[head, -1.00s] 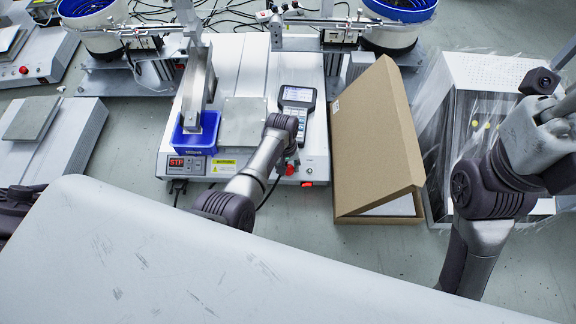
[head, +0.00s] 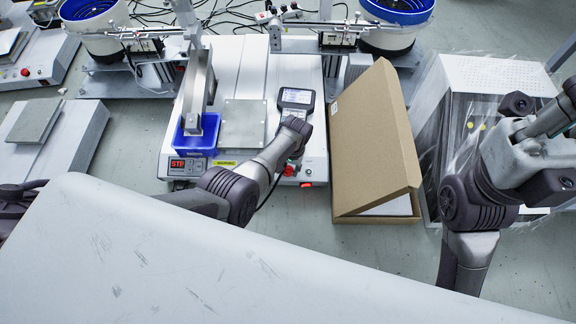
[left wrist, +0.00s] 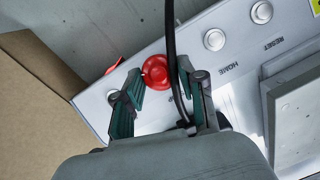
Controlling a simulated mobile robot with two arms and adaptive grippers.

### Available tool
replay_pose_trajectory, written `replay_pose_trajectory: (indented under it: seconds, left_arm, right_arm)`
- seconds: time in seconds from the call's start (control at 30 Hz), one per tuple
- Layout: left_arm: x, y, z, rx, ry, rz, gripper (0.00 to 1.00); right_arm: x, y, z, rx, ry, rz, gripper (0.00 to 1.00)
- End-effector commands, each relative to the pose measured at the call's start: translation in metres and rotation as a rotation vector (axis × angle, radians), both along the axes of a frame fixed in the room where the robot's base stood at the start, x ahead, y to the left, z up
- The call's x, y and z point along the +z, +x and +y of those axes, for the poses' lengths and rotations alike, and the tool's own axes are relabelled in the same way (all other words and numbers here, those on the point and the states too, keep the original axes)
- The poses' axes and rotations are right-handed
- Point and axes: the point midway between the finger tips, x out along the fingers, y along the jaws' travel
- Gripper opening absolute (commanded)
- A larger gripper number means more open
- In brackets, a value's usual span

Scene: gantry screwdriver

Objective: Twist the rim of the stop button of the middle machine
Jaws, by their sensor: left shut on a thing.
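The middle machine (head: 232,62) is a pale grey unit with a screen pendant on its right half. Its red stop button (left wrist: 155,72) sits on the sloping front panel; in the head view a bit of red (head: 289,171) shows beside my left wrist. My left gripper (left wrist: 157,85) has its two dark green fingers on either side of the red button and is shut on it. A black cable hangs in front of the right finger in the left wrist view and hides part of it. My right arm is at the right, but its gripper does not show.
An open cardboard box (head: 375,145) stands close to the right of the machine. A blue bin (head: 197,136) is at the machine's left front. A wrapped cabinet (head: 440,120) stands further right. White buttons (left wrist: 214,40) sit on the panel beside the stop button.

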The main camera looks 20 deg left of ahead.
Motion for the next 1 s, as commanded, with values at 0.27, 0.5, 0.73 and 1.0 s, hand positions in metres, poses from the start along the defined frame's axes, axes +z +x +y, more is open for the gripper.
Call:
replay_pose_trajectory:
  seconds: [0.27, 0.5, 0.73, 1.0]
  left_arm:
    - [-0.0006, -0.0008, -0.0010, -0.133, 0.050, 0.016, 0.05]
    - [-0.0012, -0.0010, -0.0010, -0.180, 0.067, 0.020, 0.05]
    - [-0.0014, -0.0010, -0.0010, -0.185, 0.069, 0.022, 0.05]
    - [-0.0014, -0.0010, -0.0010, -0.184, 0.068, 0.021, 0.55]
  right_arm:
    - [-0.0022, 0.0018, -0.0001, 0.000, 0.000, 0.017, 0.00]
    - [-0.0018, 0.0008, -0.0004, 0.000, 0.002, 0.014, 0.00]
    - [-0.0011, -0.0009, -0.0010, 0.000, 0.003, 0.011, 0.00]
    - [-0.0010, -0.0015, -0.0011, 0.000, 0.003, 0.010, 0.00]
